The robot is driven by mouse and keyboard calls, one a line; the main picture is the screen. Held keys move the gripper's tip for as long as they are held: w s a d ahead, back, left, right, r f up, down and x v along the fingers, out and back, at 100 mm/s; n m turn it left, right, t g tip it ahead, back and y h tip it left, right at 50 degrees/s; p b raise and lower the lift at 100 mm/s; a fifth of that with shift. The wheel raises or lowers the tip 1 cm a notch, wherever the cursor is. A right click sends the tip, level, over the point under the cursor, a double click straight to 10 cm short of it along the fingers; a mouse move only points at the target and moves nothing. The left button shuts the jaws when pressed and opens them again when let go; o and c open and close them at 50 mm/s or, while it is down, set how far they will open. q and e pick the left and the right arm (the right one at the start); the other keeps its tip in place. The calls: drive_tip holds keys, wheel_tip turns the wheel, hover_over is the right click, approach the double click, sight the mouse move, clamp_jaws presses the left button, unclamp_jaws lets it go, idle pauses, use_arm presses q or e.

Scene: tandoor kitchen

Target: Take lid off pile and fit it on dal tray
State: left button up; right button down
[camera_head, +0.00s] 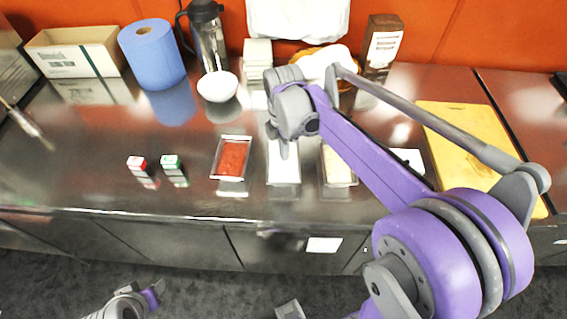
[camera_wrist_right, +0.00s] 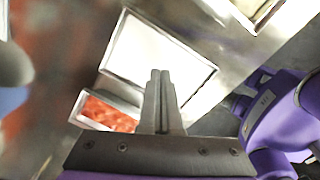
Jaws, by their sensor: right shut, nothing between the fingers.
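Three metal trays stand in a row on the steel counter: one with red food (camera_head: 232,158), a middle one with a flat, pale top (camera_head: 283,168), and a right one with pale yellowish content (camera_head: 338,168). I cannot tell whether the middle top is a lid or food. A pale square stack (camera_head: 258,52), perhaps the lid pile, stands behind. My right gripper (camera_head: 284,152) is shut and empty, pointing down over the middle tray; the right wrist view shows its fingers (camera_wrist_right: 160,75) before the pale top (camera_wrist_right: 165,50). My left gripper (camera_head: 152,292) is low at left, its jaws unclear.
Two small boxes, red-topped (camera_head: 137,163) and green-topped (camera_head: 171,162), stand left of the trays. A yellow board (camera_head: 470,140) lies right.

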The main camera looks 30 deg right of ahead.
drive_tip(key=shift+f+b, duration=0.45)
drive_tip(key=shift+f, duration=0.4)
drive_tip(key=shift+r, duration=0.2)
drive_tip(key=shift+r+p, duration=1.55)
drive_tip(key=shift+r, duration=0.85)
drive_tip(key=s+a+f+m+t, duration=0.1)
drive_tip(key=s+a+m+t, duration=0.1)
drive_tip(key=s+m, duration=0.3)
drive_tip(key=s+a+f+m+t, duration=0.1)
drive_tip(key=s+a+f+m, duration=0.1)
drive_tip(key=s+m, duration=0.3)
drive_tip(key=s+a+f+m+t, duration=0.2)
drive_tip(key=s+m, duration=0.3)
drive_tip(key=m, duration=0.2)
drive_tip(key=shift+a+f+m+t, duration=0.2)
drive_tip(key=shift+a+m+t, duration=0.1)
drive_tip(key=shift+a, duration=0.1)
